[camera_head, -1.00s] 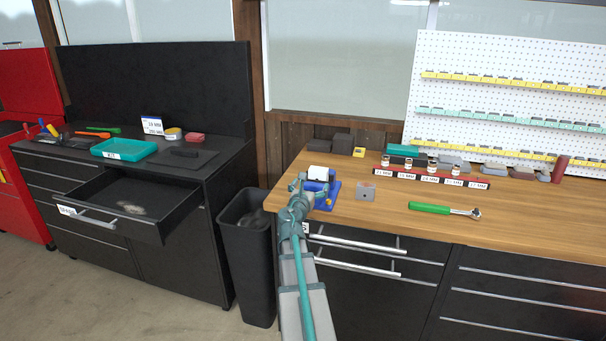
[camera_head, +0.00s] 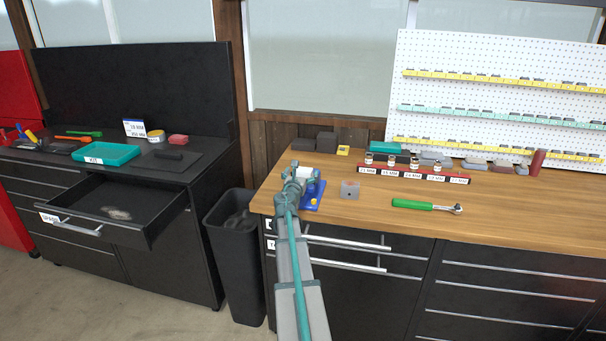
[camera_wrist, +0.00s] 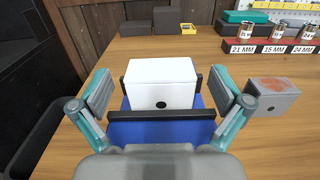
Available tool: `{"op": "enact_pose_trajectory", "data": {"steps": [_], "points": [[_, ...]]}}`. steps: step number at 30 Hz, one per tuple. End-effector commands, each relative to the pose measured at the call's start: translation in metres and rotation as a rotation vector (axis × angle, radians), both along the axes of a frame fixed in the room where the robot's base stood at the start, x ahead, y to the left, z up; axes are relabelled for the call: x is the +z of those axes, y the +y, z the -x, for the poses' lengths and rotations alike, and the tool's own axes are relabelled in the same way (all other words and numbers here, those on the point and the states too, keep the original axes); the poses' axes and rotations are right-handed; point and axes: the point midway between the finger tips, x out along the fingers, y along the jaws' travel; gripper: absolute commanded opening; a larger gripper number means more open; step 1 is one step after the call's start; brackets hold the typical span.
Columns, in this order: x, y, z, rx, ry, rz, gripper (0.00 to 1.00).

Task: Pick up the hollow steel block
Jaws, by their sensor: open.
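Two blocks with a small dark hole in front are in view, and I cannot tell for sure which is the hollow steel one. A white block (camera_wrist: 160,84) sits in a blue holder (camera_wrist: 120,131) with dark bars. A grey block (camera_wrist: 273,96) with a reddish-brown patch on top stands to its right on the bench; it also shows in the head view (camera_head: 350,189). My gripper (camera_wrist: 162,95) is open and empty, with one finger on each side of the white block, apart from it. In the head view my gripper (camera_head: 303,180) partly covers the blue holder.
A green-handled ratchet (camera_head: 425,205) lies on the wooden bench (camera_head: 500,235). Dark blocks (camera_head: 326,142) stand at the back. A black bin (camera_head: 233,255) and an open drawer (camera_head: 120,213) are to the left.

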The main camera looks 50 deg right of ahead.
Motion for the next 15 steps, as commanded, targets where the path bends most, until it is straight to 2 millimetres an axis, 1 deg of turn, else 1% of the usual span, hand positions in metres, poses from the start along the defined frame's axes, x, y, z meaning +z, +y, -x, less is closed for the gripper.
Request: {"op": "enact_pose_trajectory", "data": {"steps": [1, 3, 9, 14, 15], "points": [[0.0009, -0.0063, -0.0034, 0.000, 0.000, 0.000, 1.00], [0.0004, -0.0085, -0.0041, 0.000, 0.000, 0.000, 1.00], [-0.0002, -0.0077, -0.0033, 0.000, 0.000, 0.000, 1.00], [-0.0001, -0.0077, -0.0032, 0.000, 0.000, 0.000, 0.73], [-0.0001, -0.0076, -0.0033, 0.000, 0.000, 0.000, 0.67]]}}
